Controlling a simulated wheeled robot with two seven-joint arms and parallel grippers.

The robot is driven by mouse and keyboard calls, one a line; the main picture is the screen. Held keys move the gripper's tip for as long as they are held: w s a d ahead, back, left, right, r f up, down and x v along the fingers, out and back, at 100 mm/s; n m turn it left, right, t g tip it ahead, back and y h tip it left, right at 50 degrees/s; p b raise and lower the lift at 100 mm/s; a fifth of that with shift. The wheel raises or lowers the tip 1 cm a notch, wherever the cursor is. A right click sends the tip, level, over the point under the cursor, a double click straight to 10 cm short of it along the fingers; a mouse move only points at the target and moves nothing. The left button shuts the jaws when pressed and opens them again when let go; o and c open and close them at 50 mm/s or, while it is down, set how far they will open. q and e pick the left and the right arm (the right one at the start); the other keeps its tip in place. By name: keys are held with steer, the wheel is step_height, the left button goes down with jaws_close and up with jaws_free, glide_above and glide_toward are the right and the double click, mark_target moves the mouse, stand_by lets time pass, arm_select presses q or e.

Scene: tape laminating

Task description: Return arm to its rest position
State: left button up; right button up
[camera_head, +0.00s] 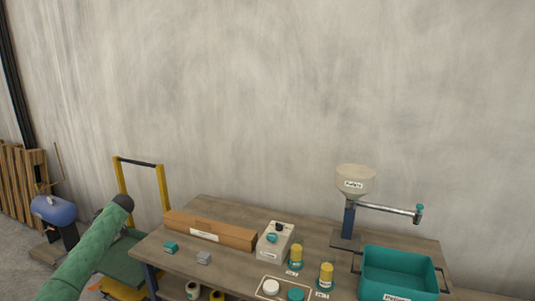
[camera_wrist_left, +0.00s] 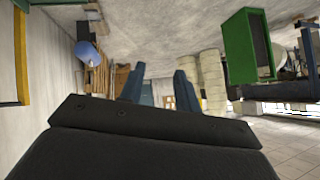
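My left arm shows in the head view as a green link with a dark rounded end, rising from the lower left beside the workbench. Its gripper is outside that view. In the left wrist view my left gripper (camera_wrist_left: 158,84) has its two dark fingers well apart with nothing between them. It points out into the room, clear of the bench. My right arm and right gripper are in neither view.
The workbench (camera_head: 205,222) carries a long cardboard box (camera_head: 210,231), a grey-white device (camera_head: 274,243), yellow cylinders (camera_head: 326,275), a hopper stand (camera_head: 355,182) and a teal bin (camera_head: 398,269). A yellow-framed cart (camera_head: 163,188) and blue tank (camera_head: 53,210) stand left.

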arm_select(q)
steer(key=s+d+f+m+t+h, duration=0.1)
steer(key=s+d+f+m, duration=0.25)
steer(key=s+f, duration=0.65)
steer(key=s+d+f+m, duration=0.2)
steer(key=s+f+m, duration=0.25)
steer(key=f, duration=0.85)
steer(key=s+d+f+m+t+h, duration=0.1)
steer(key=s+d+f+m, duration=0.2)
steer(key=s+f, duration=0.75)
steer(key=s+d+f+m+h, duration=0.1)
steer(key=s+d+f+m, duration=0.2)
steer(key=s+f, duration=0.55)
steer(key=s+d+f+m+h, duration=0.2)
steer(key=s+d+f, duration=0.1)
steer(key=s, duration=1)
steer(key=s+d+f+m+h, duration=0.1)
steer(key=s+d+f+m, duration=0.4)
steer(key=s, duration=0.6)
steer(key=s+d+f+n+h, duration=0.1)
steer(key=d+f+n+h, duration=0.1)
steer(key=d, duration=1.5)
steer(key=s+d+f+n+h, duration=0.2)
steer(key=d+f+n, duration=0.1)
steer(key=d, duration=1.4)
steer(key=shift+s+d+f+h, duration=0.25)
steer(key=shift+f+h, duration=0.15)
steer(key=shift+f, duration=0.05)
steer(key=shift+w, duration=0.15)
